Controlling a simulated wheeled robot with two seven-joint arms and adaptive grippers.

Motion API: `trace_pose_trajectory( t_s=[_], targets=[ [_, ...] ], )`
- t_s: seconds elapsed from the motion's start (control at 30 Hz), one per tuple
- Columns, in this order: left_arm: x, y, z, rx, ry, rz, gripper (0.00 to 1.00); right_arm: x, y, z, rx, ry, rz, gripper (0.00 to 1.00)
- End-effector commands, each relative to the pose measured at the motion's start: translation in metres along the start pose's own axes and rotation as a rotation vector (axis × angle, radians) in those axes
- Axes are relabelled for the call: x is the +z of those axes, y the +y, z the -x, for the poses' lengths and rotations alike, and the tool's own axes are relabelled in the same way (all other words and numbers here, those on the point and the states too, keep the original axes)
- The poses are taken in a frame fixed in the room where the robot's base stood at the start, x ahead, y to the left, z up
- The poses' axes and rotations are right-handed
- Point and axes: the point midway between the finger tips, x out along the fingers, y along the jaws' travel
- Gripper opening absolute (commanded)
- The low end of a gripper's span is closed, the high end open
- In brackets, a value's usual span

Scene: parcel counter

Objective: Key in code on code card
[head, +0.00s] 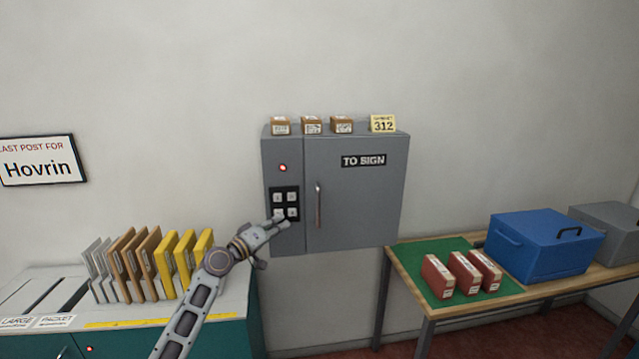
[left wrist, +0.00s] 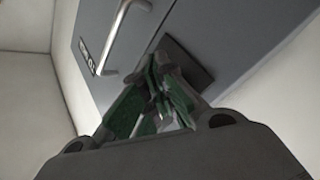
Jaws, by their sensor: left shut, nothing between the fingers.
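A yellow code card (head: 383,124) reading 312 stands on top of a grey wall cabinet (head: 357,205) marked TO SIGN. The dark keypad (head: 285,204) with its pale keys is on the cabinet's left panel, below a lit red light (head: 283,168). My left gripper (head: 282,224) is shut and empty, its fingertips at the keypad's lower edge, partly covering the bottom keys. I cannot tell whether they touch a key. In the left wrist view the closed fingers (left wrist: 158,90) reach toward the dark keypad plate (left wrist: 190,66). My right gripper is not in view.
Small brown boxes (head: 312,125) stand on the cabinet, and its door has an upright handle (head: 318,204). At left, a counter (head: 240,285) holds upright folders and envelopes. At right, a table (head: 397,270) bears red parcels (head: 467,273) and a blue box (head: 545,246).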

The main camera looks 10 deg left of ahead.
Motion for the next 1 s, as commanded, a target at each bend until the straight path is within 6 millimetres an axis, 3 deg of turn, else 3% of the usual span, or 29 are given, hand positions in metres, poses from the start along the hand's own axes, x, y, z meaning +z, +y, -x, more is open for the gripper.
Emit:
trace_pose_trajectory(
  t_s=[0.47, 1.0],
  targets=[
    [0.001, 0.002, 0.002, 0.0, 0.0, 0.001, 0.0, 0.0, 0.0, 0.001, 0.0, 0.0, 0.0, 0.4],
    [0.016, 0.018, 0.023, 0.0, 0.0, 0.0, 0.0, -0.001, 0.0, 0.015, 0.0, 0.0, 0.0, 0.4]
  ],
)
